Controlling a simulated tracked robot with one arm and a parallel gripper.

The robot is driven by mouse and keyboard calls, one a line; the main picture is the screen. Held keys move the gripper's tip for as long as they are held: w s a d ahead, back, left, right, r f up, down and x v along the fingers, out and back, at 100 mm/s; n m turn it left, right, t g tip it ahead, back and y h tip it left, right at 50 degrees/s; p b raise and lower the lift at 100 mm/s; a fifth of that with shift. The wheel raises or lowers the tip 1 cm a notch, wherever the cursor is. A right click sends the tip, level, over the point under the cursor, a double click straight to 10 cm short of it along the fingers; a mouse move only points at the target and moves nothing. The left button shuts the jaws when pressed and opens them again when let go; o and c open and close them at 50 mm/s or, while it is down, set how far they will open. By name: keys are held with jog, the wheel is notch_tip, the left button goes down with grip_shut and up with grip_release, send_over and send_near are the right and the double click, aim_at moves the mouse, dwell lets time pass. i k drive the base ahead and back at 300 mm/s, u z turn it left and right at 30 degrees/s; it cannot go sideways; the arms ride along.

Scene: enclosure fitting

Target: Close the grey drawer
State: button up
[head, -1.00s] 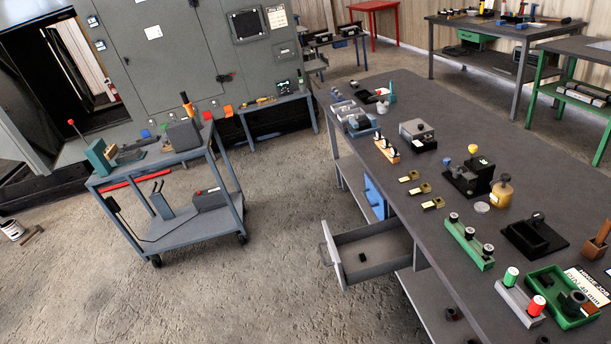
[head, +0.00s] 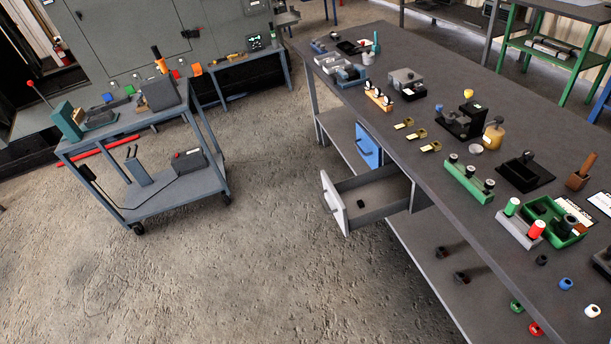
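The grey drawer (head: 336,205) is pulled out from under the long workbench, with its light front panel and handle facing left. A small dark object (head: 360,203) lies inside it. A blue drawer (head: 368,147) sits beside it, farther along the bench, and looks shut. My gripper is not in view.
The long grey workbench (head: 452,103) carries fixtures, bins and small parts, with a lower shelf (head: 420,240) below. A wheeled cart (head: 180,205) stands at the left. The concrete floor between cart and drawer is clear. Grey cabinets (head: 130,38) stand behind.

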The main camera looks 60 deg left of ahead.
aim_at(384, 191)
jog(key=u, duration=1.2)
jog(key=i, duration=1)
jog(key=u, duration=0.55)
jog(key=k, duration=0.85)
jog(key=z, duration=0.9)
jog(key=i, duration=0.1)
jog(key=u, duration=0.1)
